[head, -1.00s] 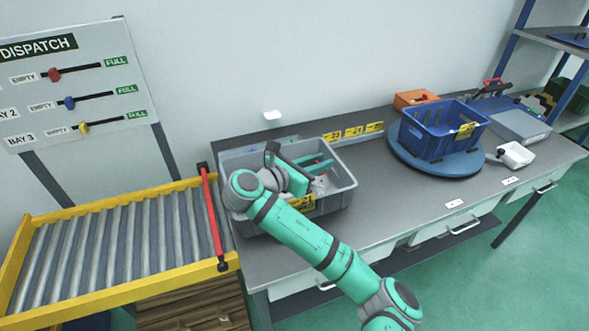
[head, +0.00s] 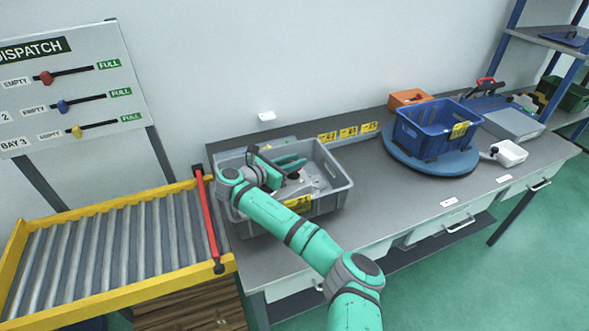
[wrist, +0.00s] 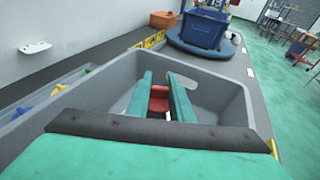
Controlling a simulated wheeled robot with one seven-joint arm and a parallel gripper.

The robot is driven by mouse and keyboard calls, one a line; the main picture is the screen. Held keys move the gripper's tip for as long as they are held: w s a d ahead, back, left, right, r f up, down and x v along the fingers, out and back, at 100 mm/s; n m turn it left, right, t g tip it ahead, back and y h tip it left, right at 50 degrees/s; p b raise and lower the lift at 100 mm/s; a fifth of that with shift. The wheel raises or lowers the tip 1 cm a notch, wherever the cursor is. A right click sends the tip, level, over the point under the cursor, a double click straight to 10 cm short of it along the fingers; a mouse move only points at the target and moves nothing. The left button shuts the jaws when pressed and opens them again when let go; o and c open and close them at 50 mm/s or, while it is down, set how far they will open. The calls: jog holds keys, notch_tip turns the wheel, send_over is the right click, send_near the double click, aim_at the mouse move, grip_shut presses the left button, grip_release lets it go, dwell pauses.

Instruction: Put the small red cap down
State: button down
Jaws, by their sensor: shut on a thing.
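In the wrist view, the small red cap (wrist: 158,100) sits between the two green fingers of my gripper (wrist: 159,96). The fingers are shut on it. The grey crate (wrist: 222,92) opens around and below the fingers. In the head view, my gripper (head: 290,165) is over the grey crate (head: 325,203) at the left end of the bench. The cap cannot be made out there. Pale grey pieces (head: 312,183) show inside the crate, partly hidden by my arm.
A blue crate (head: 432,132) stands on a round blue turntable (head: 400,160) at the right. An orange box (head: 409,98) is behind it. A yellow-edged roller conveyor (head: 110,240) with a red bar (head: 207,217) adjoins the bench's left end. The bench between the crates is clear.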

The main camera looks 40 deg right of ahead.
jog(key=shift+f, duration=1.6)
jog(key=shift+f, duration=0.35)
jog(key=c, duration=1.6)
grip_release()
jog(key=shift+w+r, duration=0.1)
jog(key=shift+r, duration=0.25)
jog(key=v, duration=1.2)
